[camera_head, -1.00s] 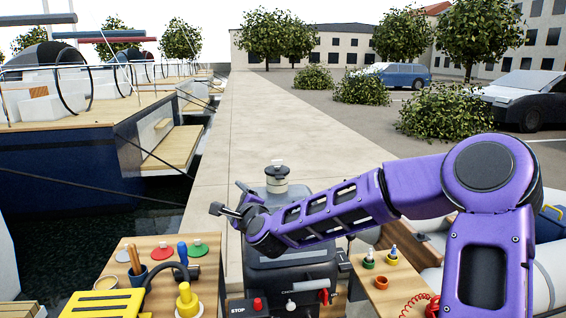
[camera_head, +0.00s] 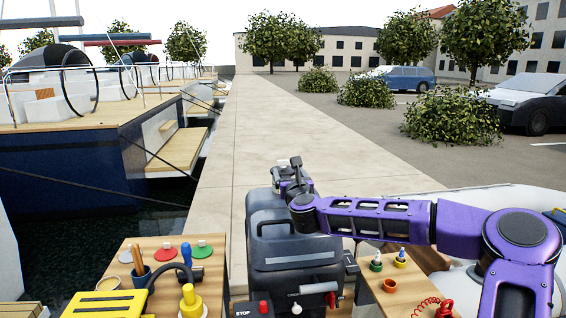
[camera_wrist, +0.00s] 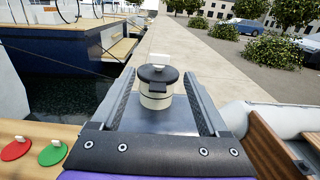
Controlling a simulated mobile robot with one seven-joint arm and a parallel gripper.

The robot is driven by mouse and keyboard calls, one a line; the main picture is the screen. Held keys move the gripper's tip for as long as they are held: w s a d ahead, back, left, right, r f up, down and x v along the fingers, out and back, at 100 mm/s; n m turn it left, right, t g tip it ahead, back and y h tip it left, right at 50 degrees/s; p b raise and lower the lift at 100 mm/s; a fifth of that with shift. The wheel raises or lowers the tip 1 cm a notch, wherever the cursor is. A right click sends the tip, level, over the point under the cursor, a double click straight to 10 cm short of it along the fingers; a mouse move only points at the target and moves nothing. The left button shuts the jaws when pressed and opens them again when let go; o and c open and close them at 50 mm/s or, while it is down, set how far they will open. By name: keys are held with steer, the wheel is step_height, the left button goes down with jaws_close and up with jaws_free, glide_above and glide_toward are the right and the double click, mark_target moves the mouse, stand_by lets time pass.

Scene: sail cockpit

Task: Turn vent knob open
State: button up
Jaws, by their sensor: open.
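The vent knob (camera_wrist: 158,88) is a round black cap with a small tab, on a cream base with dark bands. In the wrist view it stands upright between the two fingers of my open gripper (camera_wrist: 157,76). A gap shows on both sides, and I see no contact. In the head view my gripper (camera_head: 294,172) is above the back of the dark grey casing (camera_head: 292,262) and mostly hides the knob. Which way the knob is turned cannot be told.
A red lever (camera_head: 331,296) and a STOP box (camera_head: 250,310) are at the casing's front. A left table (camera_head: 130,262) holds coloured discs, tools and a yellow pump (camera_head: 189,302). A right table (camera_head: 372,296) holds small bottles. A grey dinghy (camera_head: 470,199) lies at right.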

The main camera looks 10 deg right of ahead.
mark_target(283, 161)
steer(key=w, duration=1)
steer(key=shift+w, duration=0.3)
jaws_close()
